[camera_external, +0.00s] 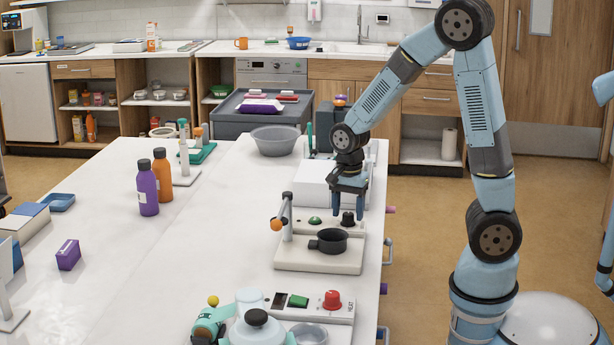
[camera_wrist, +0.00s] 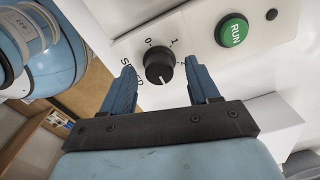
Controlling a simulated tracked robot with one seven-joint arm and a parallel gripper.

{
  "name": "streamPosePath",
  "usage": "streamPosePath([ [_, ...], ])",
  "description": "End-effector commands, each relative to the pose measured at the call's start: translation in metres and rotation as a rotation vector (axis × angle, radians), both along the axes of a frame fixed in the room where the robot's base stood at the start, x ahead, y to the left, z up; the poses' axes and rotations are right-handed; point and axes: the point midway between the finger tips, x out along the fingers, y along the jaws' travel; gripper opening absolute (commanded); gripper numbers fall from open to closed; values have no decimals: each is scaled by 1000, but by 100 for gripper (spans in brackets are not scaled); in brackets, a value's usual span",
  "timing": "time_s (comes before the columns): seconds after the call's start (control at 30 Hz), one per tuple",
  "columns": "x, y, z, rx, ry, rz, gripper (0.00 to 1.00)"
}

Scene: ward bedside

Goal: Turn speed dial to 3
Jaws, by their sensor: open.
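The speed dial (camera_wrist: 158,65) is a round black knob on a white panel in the wrist view. A pale pointer mark on it faces the bottom of the picture, towards my gripper. The marks 0 and 1 show above it; the right finger partly covers another mark, and the left finger partly covers the word SPEED. The dial (camera_external: 348,219) also shows in the external view on the device's panel. My gripper (camera_external: 348,206) points down over it. In the wrist view its blue fingers (camera_wrist: 161,67) are apart, one on each side of the dial; I cannot tell contact.
A green RUN button (camera_wrist: 232,30) is right of the dial. The device's base (camera_external: 290,262) carries a small black pot (camera_external: 328,240) and a post with an orange-tipped arm (camera_external: 281,222). A panel with a red knob (camera_external: 332,300) stands in front.

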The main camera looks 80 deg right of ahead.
Motion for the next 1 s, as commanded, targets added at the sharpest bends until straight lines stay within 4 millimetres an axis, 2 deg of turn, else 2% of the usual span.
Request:
streamPosePath([
  [0.17,1,0,22,-1,-6,1,60],
  [0.5,1,0,87,-1,-5,1,60],
  [0.7,1,0,117,-1,-5,0,60],
  [1.0,1,0,133,-1,-1,0,60],
])
